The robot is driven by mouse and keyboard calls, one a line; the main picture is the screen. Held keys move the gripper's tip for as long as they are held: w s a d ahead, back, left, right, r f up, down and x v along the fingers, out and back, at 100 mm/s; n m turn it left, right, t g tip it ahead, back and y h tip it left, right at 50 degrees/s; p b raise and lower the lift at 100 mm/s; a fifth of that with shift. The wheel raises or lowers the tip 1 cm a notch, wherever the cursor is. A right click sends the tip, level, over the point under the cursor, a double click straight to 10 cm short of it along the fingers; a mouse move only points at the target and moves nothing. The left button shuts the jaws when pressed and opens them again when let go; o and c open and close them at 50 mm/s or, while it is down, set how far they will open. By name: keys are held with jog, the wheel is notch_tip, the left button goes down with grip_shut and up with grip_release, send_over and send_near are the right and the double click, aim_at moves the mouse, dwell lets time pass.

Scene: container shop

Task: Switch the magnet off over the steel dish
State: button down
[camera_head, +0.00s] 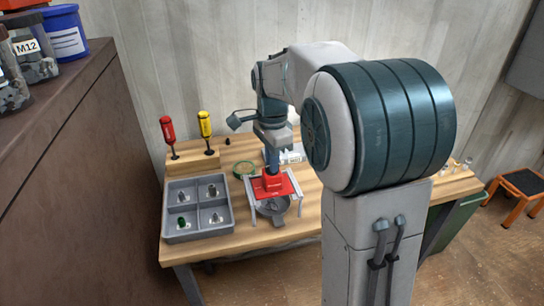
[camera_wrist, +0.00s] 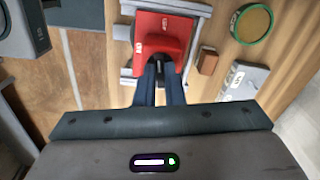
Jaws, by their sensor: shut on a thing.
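The red magnet (camera_head: 272,185) is in my gripper (camera_head: 271,169), whose fingers are shut on its top. It sits between the pale grey rails of a stand-like frame (camera_head: 249,188), above the round grey steel dish (camera_head: 272,207). I cannot tell whether the magnet touches the frame. The wrist view shows the red magnet (camera_wrist: 160,38) ahead of the two dark fingers of my gripper (camera_wrist: 160,78), with the grey frame around it. The dish is hidden there by the magnet. The switch position and anything clinging underneath cannot be made out.
A grey four-compartment tray (camera_head: 198,207) with small parts stands left of the dish. Behind it, red and yellow screwdrivers stand in a wooden block (camera_head: 193,161). A green-rimmed round item (camera_head: 243,168) lies nearby. A tall brown cabinet (camera_head: 70,180) borders the left side.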

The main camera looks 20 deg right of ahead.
jog(key=shift+m+p, duration=0.3)
jog(key=shift+m, duration=1)
jog(key=c, duration=1.5)
grip_release()
notch_tip(320, 180, up, 14)
jog(key=shift+f+p, duration=0.1)
jog(key=shift+p, duration=0.2)
jog(key=s+f+n+t, duration=0.1)
jog(key=s+f+n, duration=0.4)
jog(key=s+n, duration=0.1)
jog(key=s+f+n+t, duration=0.1)
jog(key=s+f+n, duration=0.4)
jog(key=s, duration=0.3)
jog(key=s+f+n+t, duration=0.1)
jog(key=s+f+n, duration=0.4)
jog(key=s+n, duration=0.1)
jog(key=shift+s+f+n, duration=0.15)
jog(key=shift+s+n, duration=0.25)
jog(key=shift+s, duration=0.15)
